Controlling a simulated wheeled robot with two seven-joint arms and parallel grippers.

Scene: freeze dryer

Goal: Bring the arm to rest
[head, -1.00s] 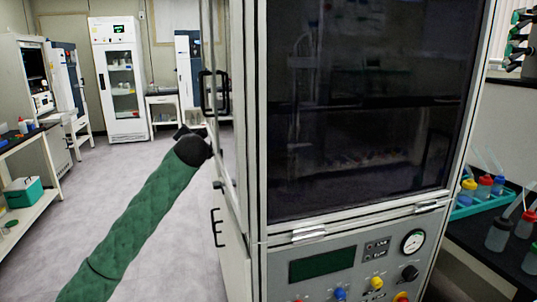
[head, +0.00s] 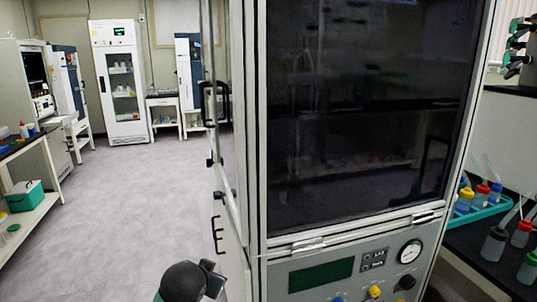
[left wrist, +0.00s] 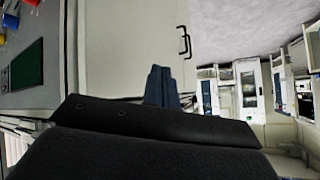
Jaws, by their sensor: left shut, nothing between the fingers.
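My left gripper (head: 214,280) is low in the head view at the bottom edge, left of the freeze dryer (head: 257,200). My right gripper is in neither view.
The dryer's black handles (head: 217,235) stick out on its left side. Open floor (head: 140,200) lies to the left. A bench with a green box (head: 25,196) is at the far left. A teal tray with bottles (head: 480,213) stands on the right bench.

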